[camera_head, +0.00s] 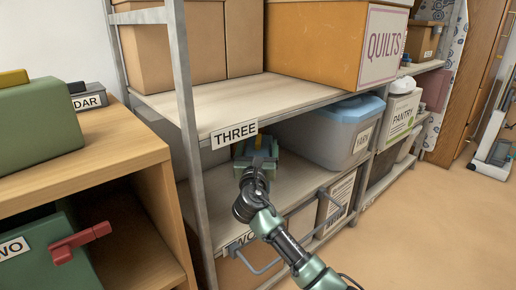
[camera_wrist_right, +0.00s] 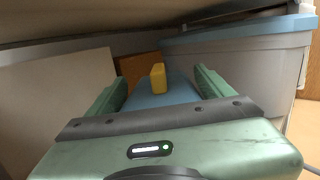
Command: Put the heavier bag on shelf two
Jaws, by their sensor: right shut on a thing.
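My right gripper (camera_head: 256,158) reaches in over the middle shelf (camera_head: 290,190), the one below the board with the THREE label (camera_head: 234,134). It is shut on a blue item with a yellow block on it; only part of this blue item (camera_head: 262,143) shows past the gripper. In the right wrist view the blue item (camera_wrist_right: 160,97) lies between the two green fingers. I cannot tell whether it touches the shelf board. My left gripper is not in view.
A lidded YARN tub (camera_head: 330,135) stands right of my gripper, with the PANTRY box (camera_head: 400,112) beyond. The QUILTS box (camera_head: 345,45) is on shelf three above. A grey post (camera_head: 185,90) is at the left. A green box (camera_head: 38,125) sits on the wooden cabinet (camera_head: 90,155).

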